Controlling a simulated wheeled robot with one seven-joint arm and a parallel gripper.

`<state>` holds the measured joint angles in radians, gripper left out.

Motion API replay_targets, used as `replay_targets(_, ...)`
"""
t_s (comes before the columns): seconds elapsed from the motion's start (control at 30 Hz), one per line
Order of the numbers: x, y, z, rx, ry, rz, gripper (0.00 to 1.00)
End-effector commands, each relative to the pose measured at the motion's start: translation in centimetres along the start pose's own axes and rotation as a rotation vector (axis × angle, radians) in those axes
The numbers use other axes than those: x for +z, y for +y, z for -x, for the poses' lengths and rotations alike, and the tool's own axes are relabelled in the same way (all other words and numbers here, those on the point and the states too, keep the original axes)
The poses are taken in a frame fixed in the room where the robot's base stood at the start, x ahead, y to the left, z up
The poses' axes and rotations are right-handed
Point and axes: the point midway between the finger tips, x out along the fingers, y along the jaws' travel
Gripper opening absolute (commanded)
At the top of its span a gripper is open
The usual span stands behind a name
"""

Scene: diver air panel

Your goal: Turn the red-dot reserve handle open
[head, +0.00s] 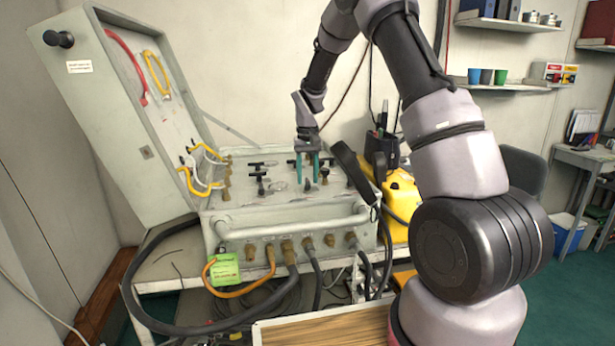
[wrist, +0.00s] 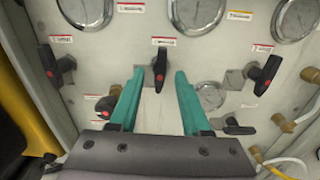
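The air panel is a grey case (head: 232,222) with its lid raised, on a table. In the wrist view, several black handles carry red dots: a middle one (wrist: 160,66), a left one (wrist: 57,69) and a right one (wrist: 265,76). Their labels are too small to read, so I cannot tell which is the reserve handle. My gripper (wrist: 160,74) has two teal fingers spread apart, with the middle handle showing between their tips and a gap on both sides. In the head view, my gripper (head: 307,178) points down over the panel, and the handle there is mostly hidden.
Gauges (wrist: 196,14) line the panel's far side in the wrist view. Other handles, such as a lower left one (wrist: 108,105), stand close to the fingers. A tubular bar (head: 290,228) and hoses (head: 160,322) lie along the case's front. A yellow case (head: 400,200) stands at right.

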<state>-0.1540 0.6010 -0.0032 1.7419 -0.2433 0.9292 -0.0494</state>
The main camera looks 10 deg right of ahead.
Motion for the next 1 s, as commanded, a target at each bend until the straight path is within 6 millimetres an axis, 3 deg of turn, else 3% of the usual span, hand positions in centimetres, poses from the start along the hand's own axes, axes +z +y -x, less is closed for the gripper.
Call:
replay_targets(0.33,0.0,0.0,0.7,0.0,0.001,0.0,0.47)
replay_targets(0.8,-0.1,0.0,9.2,0.0,0.002,-0.001,0.47)
replay_targets(1.0,0.0,0.0,10.7,0.0,-0.001,0.0,0.47)
